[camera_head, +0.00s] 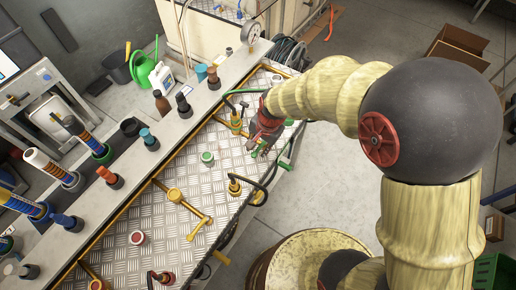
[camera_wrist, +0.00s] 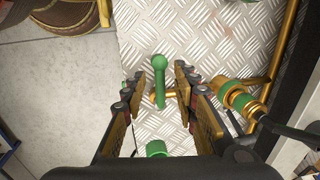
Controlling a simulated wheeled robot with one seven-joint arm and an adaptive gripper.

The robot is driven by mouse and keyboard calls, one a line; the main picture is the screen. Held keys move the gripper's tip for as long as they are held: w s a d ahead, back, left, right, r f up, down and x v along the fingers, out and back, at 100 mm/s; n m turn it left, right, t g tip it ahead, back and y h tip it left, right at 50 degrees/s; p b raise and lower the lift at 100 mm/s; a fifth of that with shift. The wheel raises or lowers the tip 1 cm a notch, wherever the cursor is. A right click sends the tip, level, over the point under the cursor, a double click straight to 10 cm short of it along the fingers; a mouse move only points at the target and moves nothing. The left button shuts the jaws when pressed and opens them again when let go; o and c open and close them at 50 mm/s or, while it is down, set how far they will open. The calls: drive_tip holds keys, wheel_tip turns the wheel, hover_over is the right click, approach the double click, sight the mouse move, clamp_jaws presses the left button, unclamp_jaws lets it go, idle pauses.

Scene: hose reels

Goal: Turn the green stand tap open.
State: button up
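The green stand tap shows in the wrist view as a green lever handle (camera_wrist: 159,82) with a rounded end, on a brass pipe above the diamond-plate bench top (camera_wrist: 205,30). My gripper (camera_wrist: 159,76) is open, with one finger on each side of the green handle. Gaps show between the handle and both fingers, so it is not gripped. In the head view my gripper (camera_head: 262,140) is low over the right part of the bench, and it mostly hides the tap there.
A brass coupling with a green band (camera_wrist: 238,100) and black hose stands close to the right finger. A green-topped cup (camera_head: 207,157) sits on the plate. A pressure gauge (camera_head: 250,32) stands behind.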

drive_tip(key=shift+f, duration=0.35)
drive_tip(key=shift+c, duration=0.2)
clamp_jaws()
idle(0.5)
